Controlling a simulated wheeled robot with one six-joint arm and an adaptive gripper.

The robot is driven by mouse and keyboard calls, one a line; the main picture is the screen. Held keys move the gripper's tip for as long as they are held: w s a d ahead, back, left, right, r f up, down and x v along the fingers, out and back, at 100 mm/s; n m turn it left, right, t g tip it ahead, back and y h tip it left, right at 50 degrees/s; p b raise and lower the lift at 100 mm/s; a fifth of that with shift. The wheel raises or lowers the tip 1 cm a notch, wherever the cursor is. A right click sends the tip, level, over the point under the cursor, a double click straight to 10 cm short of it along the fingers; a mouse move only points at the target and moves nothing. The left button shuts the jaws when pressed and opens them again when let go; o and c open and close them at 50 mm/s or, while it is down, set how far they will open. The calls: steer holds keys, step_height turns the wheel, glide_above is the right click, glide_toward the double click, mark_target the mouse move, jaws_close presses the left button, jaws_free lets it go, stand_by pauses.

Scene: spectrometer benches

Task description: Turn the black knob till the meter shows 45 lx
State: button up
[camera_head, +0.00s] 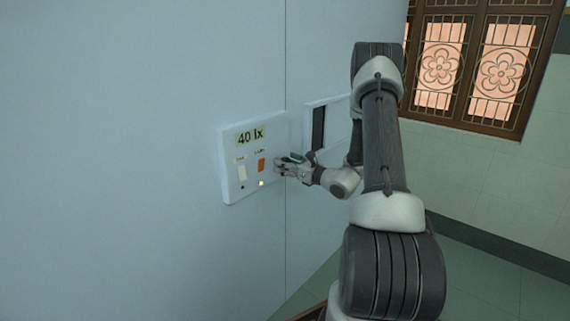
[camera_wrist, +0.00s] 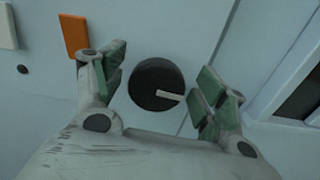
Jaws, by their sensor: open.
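The meter (camera_head: 250,137) on the wall panel reads 40 lx in the head view. The black knob (camera_wrist: 156,84) shows in the wrist view as a round dial with a pale pointer mark directed to the right and slightly down. In the head view my gripper hides the knob. My gripper (camera_wrist: 160,86) is open, with one green-padded finger on each side of the knob. Gaps show between the fingers and the knob, so they look apart from it. My gripper (camera_head: 279,166) is at the right side of the panel in the head view.
The panel (camera_head: 231,190) also bears a white switch (camera_head: 242,173) and an orange switch (camera_head: 261,165). A small lit lamp (camera_head: 262,183) sits below the orange one. A framed dark recess (camera_head: 319,127) is to the right, near my arm. Ornate windows (camera_head: 440,65) are farther right.

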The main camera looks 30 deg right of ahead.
steer(key=shift+w+a, duration=0.2)
steer(key=shift+w, duration=0.2)
steer(key=c, duration=1)
steer(key=shift+n, duration=0.9)
steer(key=o, duration=1)
steer(key=v, duration=1.2)
